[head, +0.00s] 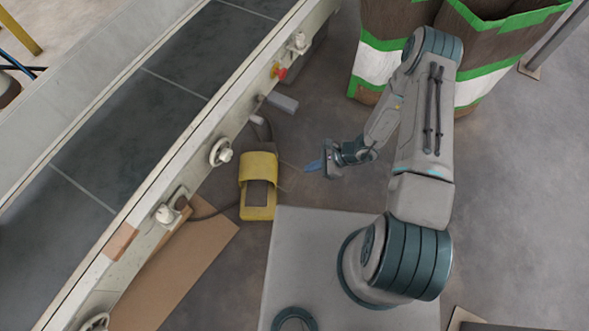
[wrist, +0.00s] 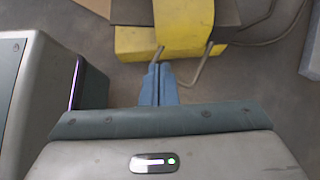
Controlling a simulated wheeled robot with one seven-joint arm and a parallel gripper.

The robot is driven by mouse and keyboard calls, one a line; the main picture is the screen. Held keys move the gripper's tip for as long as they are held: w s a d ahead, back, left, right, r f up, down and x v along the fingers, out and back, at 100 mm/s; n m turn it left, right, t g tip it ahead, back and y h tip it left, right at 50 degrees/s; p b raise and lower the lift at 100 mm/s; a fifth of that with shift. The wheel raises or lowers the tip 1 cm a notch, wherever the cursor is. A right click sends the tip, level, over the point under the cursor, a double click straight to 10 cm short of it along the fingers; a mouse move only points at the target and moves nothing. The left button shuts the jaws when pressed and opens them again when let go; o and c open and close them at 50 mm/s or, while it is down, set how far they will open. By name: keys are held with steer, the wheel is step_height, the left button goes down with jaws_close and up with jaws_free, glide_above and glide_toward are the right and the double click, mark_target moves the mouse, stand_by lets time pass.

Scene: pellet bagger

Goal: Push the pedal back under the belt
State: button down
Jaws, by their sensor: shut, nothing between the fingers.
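The yellow pedal (head: 257,202) lies on the floor just right of the conveyor belt (head: 135,130), out from under its side rail. A cable runs from it toward the belt. My gripper (head: 314,166) is to the right of the pedal in the head view, with its blue fingers shut and empty. In the wrist view the gripper fingertips (wrist: 158,70) are together just below the near edge of the pedal (wrist: 150,40). I cannot tell whether they touch it.
A flat brown cardboard sheet (head: 175,272) lies on the floor by the belt. A red-and-yellow emergency button (head: 280,71) sits on the rail. The floor between gripper and pedal is clear.

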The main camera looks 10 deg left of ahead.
steer(key=a+r+b+x, duration=0.1)
steer(key=b+x, duration=0.3)
steer(key=x, duration=0.8)
steer(key=shift+a+r, duration=0.45)
steer(key=shift+s, duration=0.15)
